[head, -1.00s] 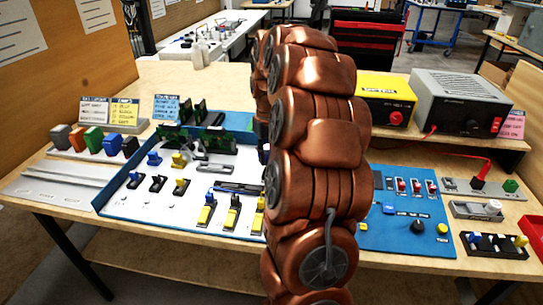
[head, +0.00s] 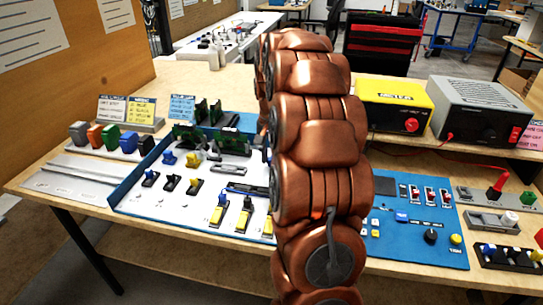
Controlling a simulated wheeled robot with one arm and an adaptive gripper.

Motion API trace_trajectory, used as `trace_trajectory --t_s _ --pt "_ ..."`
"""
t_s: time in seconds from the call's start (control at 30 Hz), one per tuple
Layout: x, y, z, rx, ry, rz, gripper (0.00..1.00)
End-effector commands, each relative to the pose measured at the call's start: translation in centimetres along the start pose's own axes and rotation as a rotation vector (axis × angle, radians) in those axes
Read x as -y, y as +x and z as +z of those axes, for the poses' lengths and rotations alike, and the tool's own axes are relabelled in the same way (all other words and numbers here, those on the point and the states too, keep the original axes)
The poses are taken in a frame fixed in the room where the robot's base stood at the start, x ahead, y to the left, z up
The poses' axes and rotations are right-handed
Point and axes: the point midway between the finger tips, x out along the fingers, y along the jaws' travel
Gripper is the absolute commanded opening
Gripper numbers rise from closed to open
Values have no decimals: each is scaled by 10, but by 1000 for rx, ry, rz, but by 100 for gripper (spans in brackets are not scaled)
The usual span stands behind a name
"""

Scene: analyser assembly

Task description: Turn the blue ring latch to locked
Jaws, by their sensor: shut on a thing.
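No part can be picked out for certain as the blue ring latch. A small blue part (head: 168,158) stands on the white panel (head: 150,208) inside the blue-edged tray, left of my arm. Too little detail shows to tell a ring shape or a locked or unlocked position. My copper-coloured arm stands across the middle of the head view and covers the right part of this tray. My gripper is hidden behind the arm, so its jaws and anything in them cannot be seen.
A blue control panel (head: 410,252) with switches and knobs lies right of my arm. A yellow meter box (head: 395,105) and a grey power box (head: 483,110) stand on a shelf behind. Several coloured blocks stand at the left. Bare wood (head: 195,243) runs along the table's front edge.

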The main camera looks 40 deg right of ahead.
Motion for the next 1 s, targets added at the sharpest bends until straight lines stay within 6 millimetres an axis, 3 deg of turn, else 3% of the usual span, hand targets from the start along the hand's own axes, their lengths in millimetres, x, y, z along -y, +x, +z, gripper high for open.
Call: trace_trajectory --t_s 0.47,0.5,0.7,1.0 --pt "0 -1 -1 -4 12 -1 0" --pt "0 -1 -1 -4 12 -1 26" --pt "1 0 -1 -3 11 -1 47" --pt "1 -1 -1 -2 11 -1 47"
